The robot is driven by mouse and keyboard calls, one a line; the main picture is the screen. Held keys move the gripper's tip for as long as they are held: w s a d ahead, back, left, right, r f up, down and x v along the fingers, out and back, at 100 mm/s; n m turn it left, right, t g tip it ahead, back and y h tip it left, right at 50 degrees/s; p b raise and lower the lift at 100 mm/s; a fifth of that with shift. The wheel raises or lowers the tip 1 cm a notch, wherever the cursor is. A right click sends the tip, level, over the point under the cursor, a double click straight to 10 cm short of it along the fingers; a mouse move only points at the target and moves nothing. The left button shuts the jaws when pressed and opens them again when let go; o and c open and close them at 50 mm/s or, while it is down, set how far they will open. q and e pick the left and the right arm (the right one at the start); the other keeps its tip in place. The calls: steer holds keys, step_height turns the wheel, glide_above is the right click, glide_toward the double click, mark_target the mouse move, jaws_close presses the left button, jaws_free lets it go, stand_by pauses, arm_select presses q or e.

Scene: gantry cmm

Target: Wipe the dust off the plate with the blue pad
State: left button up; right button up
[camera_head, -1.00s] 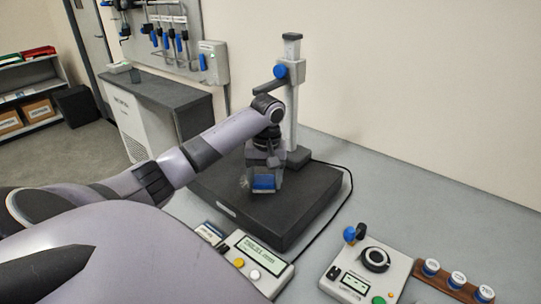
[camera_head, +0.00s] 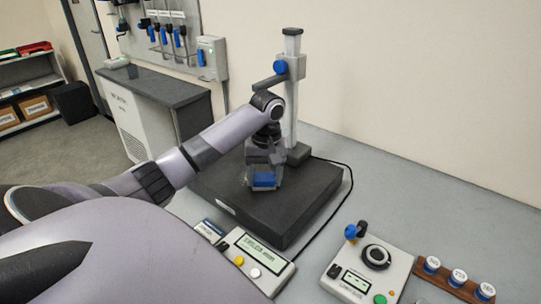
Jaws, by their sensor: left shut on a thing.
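The dark plate (camera_head: 302,203) is a thick, nearly black slab lying on the grey bench. My left gripper (camera_head: 264,172) reaches in from the left over the plate and points down. It is shut on the blue pad (camera_head: 264,180), which is low over the plate's middle; I cannot tell whether it touches the surface. No dust can be made out on the visible part of the plate. My right gripper is not in view.
A column stand (camera_head: 292,95) rises at the plate's back edge, close behind my left gripper. A display box (camera_head: 256,258) stands in front of the plate. A control unit (camera_head: 369,266) and a wooden rack (camera_head: 455,282) are at right. A black cable (camera_head: 349,190) runs beside the plate.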

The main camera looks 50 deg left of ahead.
mark_target(272, 181)
arm_select(q)
steer(key=a, duration=0.2)
steer(key=a+r, duration=0.1)
steer(key=shift+s+n, duration=0.25)
steer(key=shift+n, duration=0.15)
steer(key=shift+w+d+f, duration=0.1)
steer(key=shift+d, duration=0.7)
steer(key=shift+w+d+f, duration=0.1)
steer(key=shift+d, duration=1.8)
steer(key=shift+w, duration=0.1)
steer(key=shift+d, duration=0.1)
steer(key=shift+r, duration=2.95)
steer(key=shift+r, duration=1.5)
steer(key=shift+d, duration=0.1)
